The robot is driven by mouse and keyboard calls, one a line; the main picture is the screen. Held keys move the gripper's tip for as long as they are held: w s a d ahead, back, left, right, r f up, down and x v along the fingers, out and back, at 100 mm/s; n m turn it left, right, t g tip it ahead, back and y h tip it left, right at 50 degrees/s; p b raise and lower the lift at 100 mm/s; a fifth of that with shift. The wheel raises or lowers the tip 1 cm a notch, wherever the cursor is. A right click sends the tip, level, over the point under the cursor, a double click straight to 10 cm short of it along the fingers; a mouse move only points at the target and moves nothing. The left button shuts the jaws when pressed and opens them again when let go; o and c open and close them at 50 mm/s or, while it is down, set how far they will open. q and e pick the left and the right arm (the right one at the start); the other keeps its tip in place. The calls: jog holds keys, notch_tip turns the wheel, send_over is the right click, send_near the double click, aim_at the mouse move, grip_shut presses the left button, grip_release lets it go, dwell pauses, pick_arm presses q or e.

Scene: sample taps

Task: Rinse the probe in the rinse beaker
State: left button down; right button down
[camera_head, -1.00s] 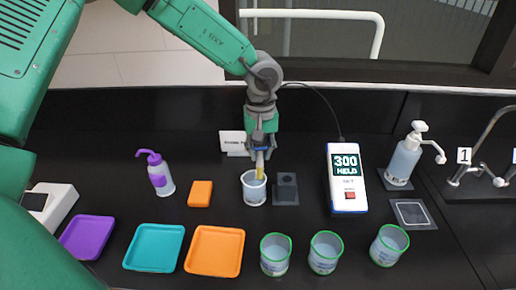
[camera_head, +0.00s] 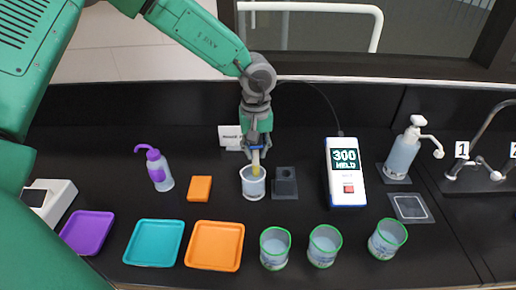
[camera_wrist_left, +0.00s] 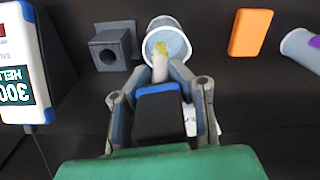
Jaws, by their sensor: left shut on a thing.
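My left gripper (camera_head: 256,148) is shut on the probe (camera_head: 256,160), a stick with a yellowish lower part. The gripper is above the white rinse beaker (camera_head: 253,188), and the probe points down into its mouth. In the left wrist view the probe (camera_wrist_left: 160,68) reaches over the rim and into the beaker (camera_wrist_left: 168,32); its tip shows yellow inside. How deep the tip sits, I cannot tell. A cable runs from the gripper area to the meter (camera_head: 346,180), whose screen reads 300 HELD. My right gripper is not in view.
A dark probe holder (camera_head: 284,183) stands close right of the beaker. An orange block (camera_head: 200,188) lies to its left, beside a purple-capped wash bottle (camera_head: 155,170). Green-rimmed sample beakers (camera_head: 275,262) and coloured trays (camera_head: 215,225) line the front. A pump bottle (camera_head: 402,155) stands right.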

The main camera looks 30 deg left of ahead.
aim_at(254, 175)
pick_arm(q)
jog(key=shift+a, duration=0.1)
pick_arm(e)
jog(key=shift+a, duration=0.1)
pick_arm(q)
jog(key=shift+a+f, duration=0.1)
jog(key=shift+a, duration=0.2)
jog(key=shift+a+f, duration=0.15)
jog(key=shift+f, duration=0.2)
jog(key=shift+d+f+b, duration=0.15)
jog(key=shift+d+f, duration=0.05)
jog(key=shift+f, duration=0.3)
jog(key=shift+d+f+b, duration=0.15)
jog(key=shift+f, duration=0.35)
jog(key=shift+a+f+b, duration=0.15)
jog(key=shift+a+f, duration=0.05)
jog(key=shift+f, duration=0.45)
jog(key=shift+a+f+b, duration=0.15)
jog(key=shift+f, duration=0.5)
jog(key=shift+d+f, duration=0.15)
jog(key=shift+f, duration=0.7)
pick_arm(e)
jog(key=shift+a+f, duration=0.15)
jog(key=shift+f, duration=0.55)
pick_arm(q)
jog(key=shift+w, duration=0.1)
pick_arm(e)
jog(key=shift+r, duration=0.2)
